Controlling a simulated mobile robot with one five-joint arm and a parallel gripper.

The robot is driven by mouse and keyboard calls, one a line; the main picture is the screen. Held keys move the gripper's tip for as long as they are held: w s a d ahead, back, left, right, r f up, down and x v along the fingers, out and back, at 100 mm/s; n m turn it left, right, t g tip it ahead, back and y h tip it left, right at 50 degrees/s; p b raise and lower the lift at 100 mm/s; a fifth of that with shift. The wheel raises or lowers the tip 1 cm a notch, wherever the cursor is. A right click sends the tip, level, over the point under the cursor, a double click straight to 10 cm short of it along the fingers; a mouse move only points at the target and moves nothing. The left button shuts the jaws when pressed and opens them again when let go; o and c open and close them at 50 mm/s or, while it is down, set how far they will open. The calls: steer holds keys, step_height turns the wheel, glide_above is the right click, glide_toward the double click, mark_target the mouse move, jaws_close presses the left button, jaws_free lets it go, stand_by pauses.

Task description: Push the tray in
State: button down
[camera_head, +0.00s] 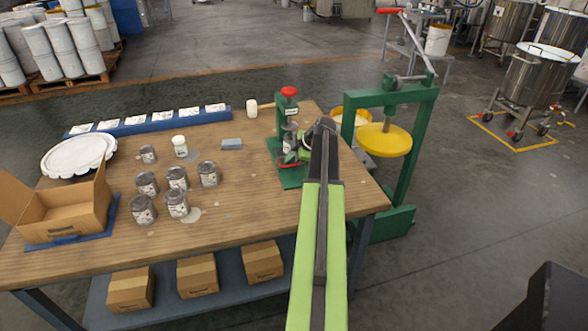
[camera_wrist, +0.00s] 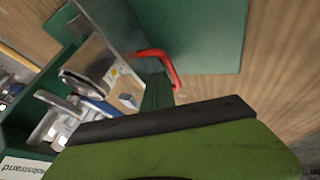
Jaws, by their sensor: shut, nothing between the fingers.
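The small green press (camera_head: 288,125) with a red knob stands on the wooden bench. Its grey metal tray (camera_wrist: 113,22) shows in the wrist view, with a red bent handle (camera_wrist: 152,54) at its front. A tin with a blue and orange label (camera_wrist: 120,88) is beside the handle, at the press. My gripper (camera_wrist: 157,92) is shut and empty, with its tip close to the handle; I cannot tell whether they touch. In the head view my arm hides part of the press and tray, and how far the tray sits out is unclear.
Several dark tins (camera_head: 177,178) stand left of the press on the bench (camera_head: 250,210). An open carton (camera_head: 68,215) is at the left. A larger green press with a yellow disc (camera_head: 384,140) stands right of the bench.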

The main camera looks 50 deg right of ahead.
steer(key=w+d, duration=0.2)
steer(key=w, duration=0.1)
steer(key=shift+d, duration=0.1)
steer(key=shift+r, duration=0.1)
steer(key=shift+w+d, duration=0.1)
